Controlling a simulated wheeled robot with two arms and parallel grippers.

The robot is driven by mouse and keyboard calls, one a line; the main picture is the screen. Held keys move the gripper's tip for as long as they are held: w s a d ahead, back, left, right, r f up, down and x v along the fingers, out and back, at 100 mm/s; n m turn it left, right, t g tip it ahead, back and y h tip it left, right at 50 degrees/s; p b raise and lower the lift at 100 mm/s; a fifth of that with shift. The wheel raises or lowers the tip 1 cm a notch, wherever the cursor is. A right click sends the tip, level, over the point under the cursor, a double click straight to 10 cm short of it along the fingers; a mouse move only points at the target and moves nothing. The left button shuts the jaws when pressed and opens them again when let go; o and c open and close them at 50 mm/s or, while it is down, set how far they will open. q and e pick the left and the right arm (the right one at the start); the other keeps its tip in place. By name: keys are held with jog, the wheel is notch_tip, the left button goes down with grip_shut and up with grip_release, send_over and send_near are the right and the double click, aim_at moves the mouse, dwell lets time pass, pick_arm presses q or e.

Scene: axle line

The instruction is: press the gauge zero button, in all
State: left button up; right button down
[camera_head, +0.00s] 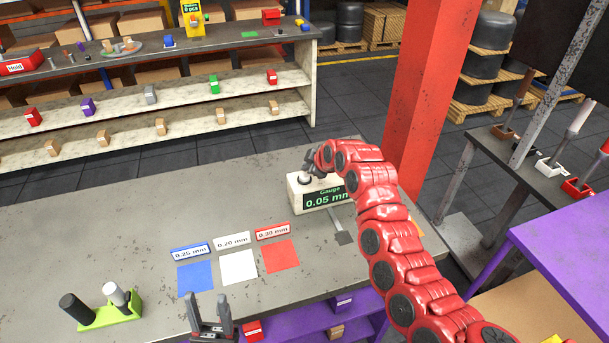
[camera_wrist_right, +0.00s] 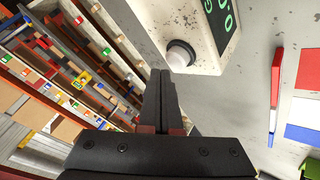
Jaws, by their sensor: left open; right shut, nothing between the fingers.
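The gauge (camera_head: 311,200) is a white box on the grey table, with a dark display reading 0.05 mm in green. It shows at the top of the right wrist view (camera_wrist_right: 213,55). Its round white button (camera_wrist_right: 180,54) is on the box's upper side. My right gripper (camera_wrist_right: 161,76) is shut and empty, its fingertips close beside the button; I cannot tell whether they touch it. In the head view my right gripper (camera_head: 312,169) is small and partly hidden by my arm. My left gripper (camera_head: 209,299) is open and empty at the table's front edge.
Blue (camera_head: 195,277), white (camera_head: 239,267) and red (camera_head: 281,256) squares with thickness labels lie in front of the gauge. A green holder (camera_head: 105,315) with black and white handles is at front left. A red post (camera_head: 430,90) stands behind my right arm.

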jog(key=shift+f, duration=0.1)
jog(key=shift+f+b, duration=0.35)
jog(key=shift+b, duration=0.5)
jog(key=shift+f+b, duration=0.5)
jog(key=shift+b, duration=0.15)
dwell(0.6)
dwell(0.3)
jog(key=shift+r, duration=0.95)
jog(key=shift+r, duration=0.1)
